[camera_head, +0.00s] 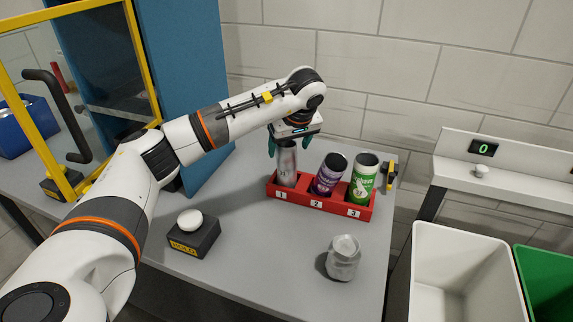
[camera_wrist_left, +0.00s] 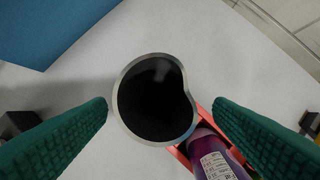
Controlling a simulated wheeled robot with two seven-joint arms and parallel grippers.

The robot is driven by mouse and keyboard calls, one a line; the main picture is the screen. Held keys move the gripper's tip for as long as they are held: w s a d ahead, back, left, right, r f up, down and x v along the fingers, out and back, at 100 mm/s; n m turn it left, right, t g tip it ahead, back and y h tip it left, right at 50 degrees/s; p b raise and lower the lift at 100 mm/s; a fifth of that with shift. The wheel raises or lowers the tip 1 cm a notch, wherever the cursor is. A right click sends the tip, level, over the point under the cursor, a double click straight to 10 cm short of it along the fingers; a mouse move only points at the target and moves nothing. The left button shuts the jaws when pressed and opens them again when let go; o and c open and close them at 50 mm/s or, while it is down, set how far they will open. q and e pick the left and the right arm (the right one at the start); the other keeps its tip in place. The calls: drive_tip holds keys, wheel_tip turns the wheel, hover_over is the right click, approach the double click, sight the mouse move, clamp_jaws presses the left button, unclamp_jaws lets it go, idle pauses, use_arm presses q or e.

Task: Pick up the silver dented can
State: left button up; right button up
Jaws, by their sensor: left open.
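A silver can (camera_head: 287,167) leans in slot 1 of the red rack (camera_head: 325,204). In the left wrist view this can (camera_wrist_left: 123,112) has an open dark top, and its rim is dented inward on the right. My left gripper (camera_head: 289,143) is above slot 1 at the can's top. Its green fingers are open, one on each side of the rim, with gaps showing in the left wrist view (camera_wrist_left: 162,112). Another silver can (camera_head: 343,258), crumpled-looking, stands on the table in front of the rack. My right gripper is not in view.
A purple can (camera_head: 329,176) is in slot 2, close to the right finger, and a green can (camera_head: 363,180) is in slot 3. A button box (camera_head: 194,237) stands front left. A blue panel (camera_head: 185,75) rises behind my arm. White (camera_head: 462,262) and green bins are at right.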

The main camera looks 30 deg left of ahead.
use_arm(q)
drive_tip(key=p+x, duration=0.1)
drive_tip(key=x, duration=0.4)
drive_tip(key=shift+w+a, duration=0.1)
drive_tip(key=shift+a, duration=0.1)
drive_tip(key=c, duration=1)
